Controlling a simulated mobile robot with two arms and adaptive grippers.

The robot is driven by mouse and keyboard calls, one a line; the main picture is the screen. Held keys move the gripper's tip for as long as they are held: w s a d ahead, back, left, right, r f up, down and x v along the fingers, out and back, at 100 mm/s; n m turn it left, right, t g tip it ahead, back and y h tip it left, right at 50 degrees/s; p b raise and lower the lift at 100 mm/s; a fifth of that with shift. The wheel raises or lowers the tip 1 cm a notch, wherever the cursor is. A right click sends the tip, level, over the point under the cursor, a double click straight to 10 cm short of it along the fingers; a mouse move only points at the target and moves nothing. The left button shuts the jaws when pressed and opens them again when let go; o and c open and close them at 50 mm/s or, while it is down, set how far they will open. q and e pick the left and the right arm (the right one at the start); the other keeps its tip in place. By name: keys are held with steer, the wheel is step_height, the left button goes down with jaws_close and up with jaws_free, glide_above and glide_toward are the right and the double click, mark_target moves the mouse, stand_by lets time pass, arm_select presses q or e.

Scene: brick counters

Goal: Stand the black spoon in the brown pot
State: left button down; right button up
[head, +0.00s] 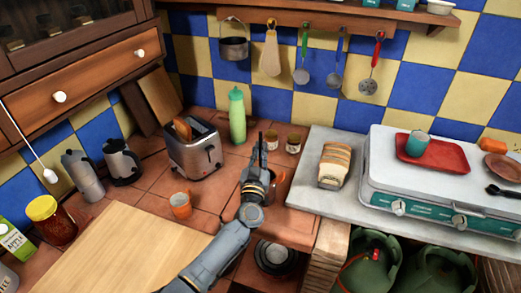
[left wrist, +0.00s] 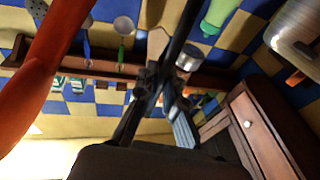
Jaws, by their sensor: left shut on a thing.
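My left gripper (head: 262,160) is shut on a thin dark stick, which looks like the handle of the black spoon (left wrist: 186,28). The stick runs up past the fingers in the left wrist view, where the gripper (left wrist: 165,82) also shows. The spoon's bowl is hidden. The brown pot (head: 278,189) stands on the tiled counter behind my left wrist and is mostly covered by it. I cannot tell whether the spoon's lower end is inside it. A large orange-brown curved shape (left wrist: 40,75) is close to the wrist camera, perhaps the pot. My right gripper is not in view.
A toaster (head: 194,150), a green bottle (head: 237,118) and two small jars (head: 294,143) stand behind the gripper. An orange mug (head: 181,206) is to the left. Bread (head: 334,165) and a stove (head: 440,190) are to the right. Utensils hang from a rail (head: 300,21).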

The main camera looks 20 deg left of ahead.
arm_select(q)
steer(key=c, duration=1.4)
jaws_free()
steer(key=v, duration=1.2)
steer(key=shift+d, duration=0.1)
